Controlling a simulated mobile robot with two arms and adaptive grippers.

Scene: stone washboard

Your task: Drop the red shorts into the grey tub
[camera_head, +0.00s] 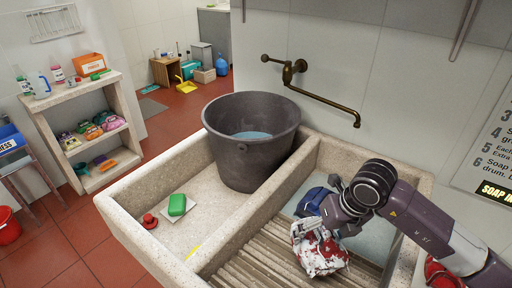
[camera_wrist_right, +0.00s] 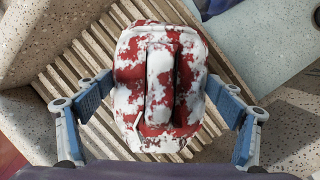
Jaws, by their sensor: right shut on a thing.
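The red shorts (camera_head: 318,254), patched with white that looks like suds, are bunched over the ribbed washboard. They fill the middle of the right wrist view (camera_wrist_right: 160,85). My right gripper (camera_head: 333,224) is shut on them, with its blue-padded fingers on either side in the wrist view (camera_wrist_right: 160,98). I cannot tell whether the shorts touch the ribs. The grey tub (camera_head: 245,160) stands upright in the left basin, up and left of my gripper, with water (camera_head: 251,135) inside. My left gripper is not in view.
A stone divider (camera_head: 262,205) separates the left basin from the washboard (camera_head: 262,262). A blue cloth (camera_head: 312,202) lies behind the shorts. A green soap bar (camera_head: 177,204) and a red stopper (camera_head: 149,221) lie left of the tub. A brass tap (camera_head: 325,98) juts from the wall.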

